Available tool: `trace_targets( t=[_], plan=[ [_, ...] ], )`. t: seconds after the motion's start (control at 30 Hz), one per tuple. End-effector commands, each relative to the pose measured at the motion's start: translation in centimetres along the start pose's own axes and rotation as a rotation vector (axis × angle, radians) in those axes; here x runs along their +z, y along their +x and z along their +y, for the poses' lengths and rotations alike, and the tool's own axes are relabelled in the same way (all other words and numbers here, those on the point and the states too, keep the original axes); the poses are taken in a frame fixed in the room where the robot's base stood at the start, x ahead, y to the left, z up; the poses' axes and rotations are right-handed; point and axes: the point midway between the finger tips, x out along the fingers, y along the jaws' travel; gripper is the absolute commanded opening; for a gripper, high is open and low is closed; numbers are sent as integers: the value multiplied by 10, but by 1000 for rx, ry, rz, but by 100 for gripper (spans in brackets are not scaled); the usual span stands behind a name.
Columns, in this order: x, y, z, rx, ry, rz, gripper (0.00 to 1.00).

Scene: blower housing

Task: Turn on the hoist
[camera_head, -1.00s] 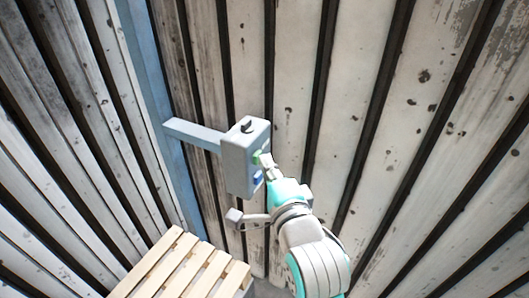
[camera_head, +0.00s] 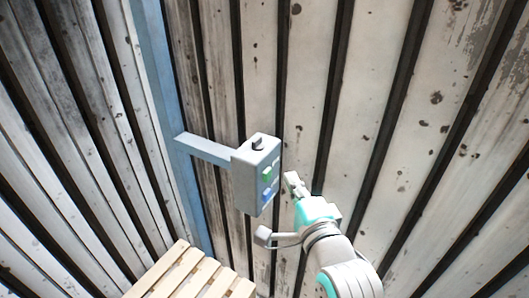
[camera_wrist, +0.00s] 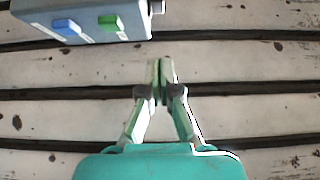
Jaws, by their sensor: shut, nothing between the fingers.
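A grey control box (camera_head: 256,172) hangs at the end of a blue-grey side bar. Its face carries a green button (camera_head: 267,174) and, below it, a blue button (camera_head: 267,194). A dark knob (camera_head: 258,143) sits on its top. In the wrist view the control box (camera_wrist: 85,12) is at the upper left, with the green button (camera_wrist: 110,22) and the blue button (camera_wrist: 67,26). My gripper (camera_head: 291,178) is just right of the box, apart from it. In the wrist view its fingertips (camera_wrist: 160,68) are together with nothing between them.
The side bar (camera_head: 205,149) joins a blue post (camera_head: 167,100) at the left. A wooden slatted pallet (camera_head: 190,278) lies below at the bottom. Corrugated, stained metal walls (camera_head: 400,110) stand behind. The space right of my gripper is clear.

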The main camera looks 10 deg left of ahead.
Motion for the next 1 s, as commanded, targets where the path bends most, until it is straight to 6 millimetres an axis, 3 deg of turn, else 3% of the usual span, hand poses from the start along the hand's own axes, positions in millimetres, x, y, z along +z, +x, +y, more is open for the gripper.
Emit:
trace_targets(
  t=[0.23,0.37,0.83,1.0],
  plan=[
    [0,4,0,0,0,0,0],
    [0,17,-1,-1,0,0,0],
    [1,101,0,0,1,-1,0],
    [19,118,0,0,-1,-2,0]
  ],
)
